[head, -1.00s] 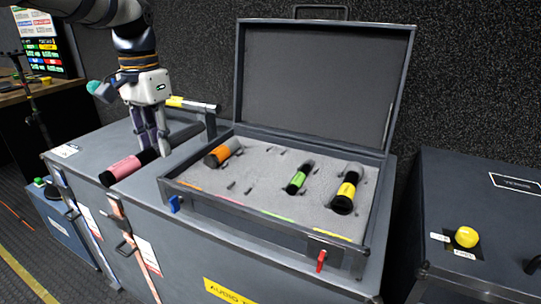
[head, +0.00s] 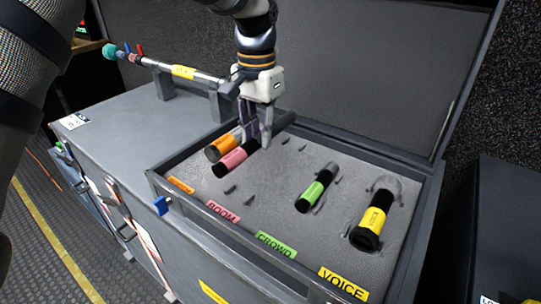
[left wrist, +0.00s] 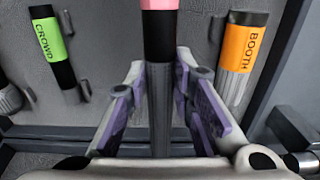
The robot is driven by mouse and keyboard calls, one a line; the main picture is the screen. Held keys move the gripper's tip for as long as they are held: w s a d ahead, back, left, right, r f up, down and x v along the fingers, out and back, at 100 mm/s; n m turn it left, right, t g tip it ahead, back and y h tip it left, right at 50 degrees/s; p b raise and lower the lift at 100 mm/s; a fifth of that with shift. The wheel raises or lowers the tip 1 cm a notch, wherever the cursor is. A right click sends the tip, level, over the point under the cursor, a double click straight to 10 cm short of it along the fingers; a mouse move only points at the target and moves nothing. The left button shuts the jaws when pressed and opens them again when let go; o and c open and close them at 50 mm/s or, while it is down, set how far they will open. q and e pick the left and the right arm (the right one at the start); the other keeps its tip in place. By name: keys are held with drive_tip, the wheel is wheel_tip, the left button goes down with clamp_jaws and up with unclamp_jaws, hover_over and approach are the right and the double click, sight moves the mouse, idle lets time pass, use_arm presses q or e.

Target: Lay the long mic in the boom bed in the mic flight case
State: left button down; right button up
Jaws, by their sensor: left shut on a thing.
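The long mic (head: 234,159), black with a pink band, is in my left gripper (head: 254,135). In the left wrist view the long mic (left wrist: 159,25) runs straight between the two purple-padded fingers, held on its grey rear part. The mic flight case (head: 160,187) is open with grey foam inside. The mic is over the foam, close beside the orange mic (head: 222,146); whether it touches the foam is unclear. The boom bed (head: 240,193) shows small dark pegs behind the pink BOOM label (head: 222,211). My right gripper is not in view.
The green CROWD mic (head: 315,192) and yellow VOICE mic (head: 373,219) lie in their beds to the right. The raised lid (head: 370,80) stands behind. A pole with a yellow tag (head: 184,73) rests on brackets at the left.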

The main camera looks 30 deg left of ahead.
sight(270, 168)
use_arm(q)
drive_tip(key=f, duration=0.1)
drive_tip(key=d+f, duration=0.1)
drive_tip(key=f, duration=0.1)
drive_tip(key=d+f, duration=0.1)
drive_tip(key=f, duration=0.1)
drive_tip(key=shift+w+d+f, duration=0.1)
drive_tip(key=shift+w+f, duration=0.05)
drive_tip(key=shift+w, duration=0.1)
drive_tip(key=shift+f, duration=0.15)
drive_tip(key=c, duration=1.4)
unclamp_jaws()
wheel_tip(270, 168, up, 12)
